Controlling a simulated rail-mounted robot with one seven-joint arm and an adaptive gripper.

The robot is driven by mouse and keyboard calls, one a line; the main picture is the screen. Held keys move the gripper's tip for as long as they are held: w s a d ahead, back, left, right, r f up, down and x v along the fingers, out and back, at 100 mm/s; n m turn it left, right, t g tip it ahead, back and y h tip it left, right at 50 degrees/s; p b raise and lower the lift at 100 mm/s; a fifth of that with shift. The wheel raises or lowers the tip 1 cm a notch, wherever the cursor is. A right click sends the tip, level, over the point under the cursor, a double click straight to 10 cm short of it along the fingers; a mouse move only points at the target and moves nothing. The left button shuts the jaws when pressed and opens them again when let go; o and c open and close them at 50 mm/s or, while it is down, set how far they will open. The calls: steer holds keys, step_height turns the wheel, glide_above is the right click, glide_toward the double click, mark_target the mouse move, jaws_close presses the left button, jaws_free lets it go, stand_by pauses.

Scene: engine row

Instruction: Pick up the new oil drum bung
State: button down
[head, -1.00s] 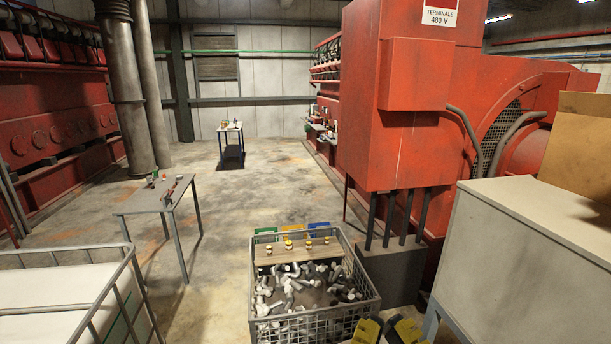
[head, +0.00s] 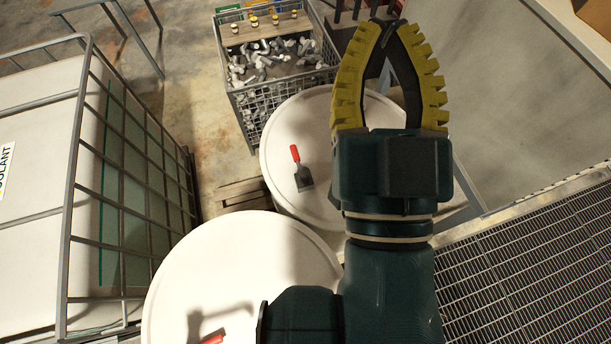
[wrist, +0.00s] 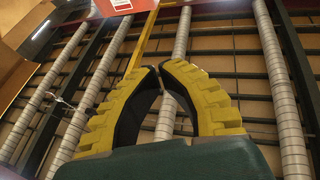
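My gripper (head: 386,24) points up and away over the far white drum (head: 290,125), with yellow ribbed fingers whose tips meet. Nothing is held between them. The wrist view also shows my gripper (wrist: 159,69) empty, facing up toward the ceiling. A near white drum (head: 245,260) stands at the bottom centre, partly hidden by my arm. I cannot make out a bung on either drum lid; part of each lid is hidden behind my arm.
A red-handled scraper (head: 300,168) lies on the far drum. Another red object (head: 212,338) shows at the bottom edge. A wire crate (head: 238,95) of grey parts stands beyond. A caged white tank (head: 30,230) is left; metal grating (head: 530,270) and a grey cabinet (head: 520,110) are right.

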stand_by(0.4)
steer(key=c, duration=0.6)
jaws_free()
